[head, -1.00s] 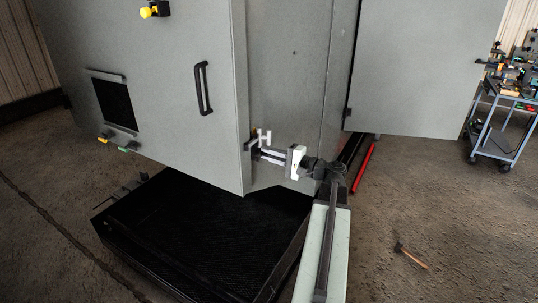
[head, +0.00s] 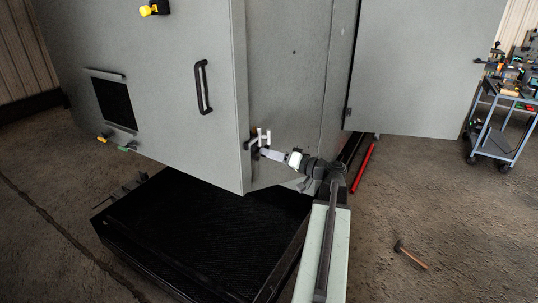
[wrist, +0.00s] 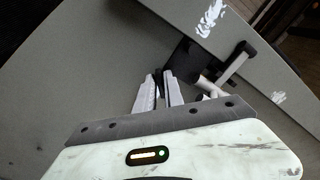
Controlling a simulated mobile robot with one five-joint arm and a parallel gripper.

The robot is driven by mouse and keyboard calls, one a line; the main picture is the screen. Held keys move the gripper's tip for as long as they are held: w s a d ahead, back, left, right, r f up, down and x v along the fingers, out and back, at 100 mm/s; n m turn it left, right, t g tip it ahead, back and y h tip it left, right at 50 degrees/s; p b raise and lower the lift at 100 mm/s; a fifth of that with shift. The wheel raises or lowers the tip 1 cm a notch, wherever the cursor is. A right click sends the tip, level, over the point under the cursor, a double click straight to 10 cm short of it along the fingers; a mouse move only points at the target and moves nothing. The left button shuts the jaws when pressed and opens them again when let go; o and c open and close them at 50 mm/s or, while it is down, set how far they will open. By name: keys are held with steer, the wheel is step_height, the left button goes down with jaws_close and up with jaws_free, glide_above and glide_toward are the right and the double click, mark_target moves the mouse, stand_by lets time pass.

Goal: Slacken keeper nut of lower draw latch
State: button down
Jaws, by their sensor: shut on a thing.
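The lower draw latch (head: 254,145) sits on the edge of the grey enclosure, with a dark body and a pale H-shaped part (head: 264,137) standing out from it. In the wrist view the latch shows as a black block (wrist: 186,60) with a silver bar and a black arm beside it. My gripper (head: 262,152) is at the latch, just below the pale part. In the wrist view my gripper's fingers (wrist: 162,80) reach up to the left side of the black block. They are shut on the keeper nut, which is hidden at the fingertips.
The grey enclosure door has a black handle (head: 203,87) and a yellow knob (head: 149,10). An open grey panel (head: 425,65) stands to the right. A red bar (head: 363,167) and a hammer (head: 411,255) lie on the floor. A tool cart (head: 500,125) is at far right.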

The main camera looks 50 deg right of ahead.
steer(key=shift+f+n, duration=0.1)
steer(key=shift+n, duration=0.7)
steer(key=c, duration=1.5)
jaws_free()
steer(key=v, duration=0.8)
